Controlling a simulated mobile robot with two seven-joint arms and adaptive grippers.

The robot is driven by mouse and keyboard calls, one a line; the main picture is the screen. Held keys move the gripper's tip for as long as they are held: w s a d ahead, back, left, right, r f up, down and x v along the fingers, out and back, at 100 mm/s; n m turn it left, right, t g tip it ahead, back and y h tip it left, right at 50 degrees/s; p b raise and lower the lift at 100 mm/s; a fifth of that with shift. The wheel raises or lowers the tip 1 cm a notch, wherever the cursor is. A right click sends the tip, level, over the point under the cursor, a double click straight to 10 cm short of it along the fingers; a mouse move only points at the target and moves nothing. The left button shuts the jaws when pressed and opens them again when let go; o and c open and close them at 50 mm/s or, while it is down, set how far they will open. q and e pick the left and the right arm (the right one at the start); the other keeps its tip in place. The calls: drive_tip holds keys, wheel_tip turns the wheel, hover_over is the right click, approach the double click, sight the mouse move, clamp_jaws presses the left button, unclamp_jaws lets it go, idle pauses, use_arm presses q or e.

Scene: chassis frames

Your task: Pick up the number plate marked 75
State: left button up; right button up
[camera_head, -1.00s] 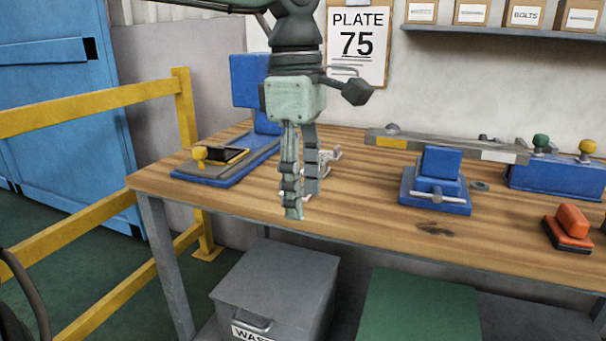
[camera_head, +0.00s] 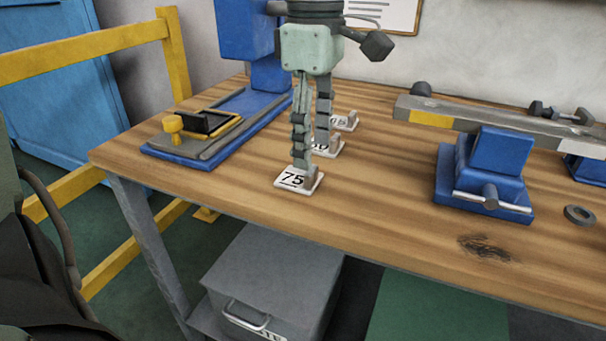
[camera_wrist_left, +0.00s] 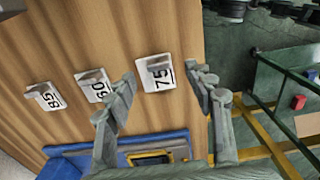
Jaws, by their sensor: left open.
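The number plate marked 75 (camera_head: 293,180) is a small white plate with black digits and a grey raised grip, flat on the wooden bench near its front edge. It also shows in the left wrist view (camera_wrist_left: 151,84). My left gripper (camera_head: 312,160) points down over the bench, open and empty. In the left wrist view its fingers (camera_wrist_left: 160,75) are spread to either side of the 75 plate; I cannot tell their exact height above it. A second plate (camera_wrist_left: 103,95), seemingly 60, and a third (camera_wrist_left: 54,102), seemingly 85, lie in a row beyond it. My right gripper is out of view.
A blue machine base with a yellow-knobbed fixture (camera_head: 190,135) stands left of the plates. A blue vise (camera_head: 487,165) under a long grey bar (camera_head: 470,115) stands to the right. The bench (camera_head: 390,190) between is clear. Yellow rails (camera_head: 90,45) run along the left.

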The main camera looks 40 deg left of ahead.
sight(314, 170)
use_arm(q)
wheel_tip(314, 170, down, 5)
drive_tip(key=shift+w+r, duration=0.15)
drive_tip(key=shift+f, duration=0.25)
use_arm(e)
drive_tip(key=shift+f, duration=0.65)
use_arm(q)
drive_tip(key=shift+c, duration=0.5)
drive_tip(key=c, duration=0.5)
clamp_jaws()
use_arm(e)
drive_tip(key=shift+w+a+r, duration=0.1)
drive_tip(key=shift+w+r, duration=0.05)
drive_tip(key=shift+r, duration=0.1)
use_arm(q)
drive_tip(key=shift+r, duration=0.1)
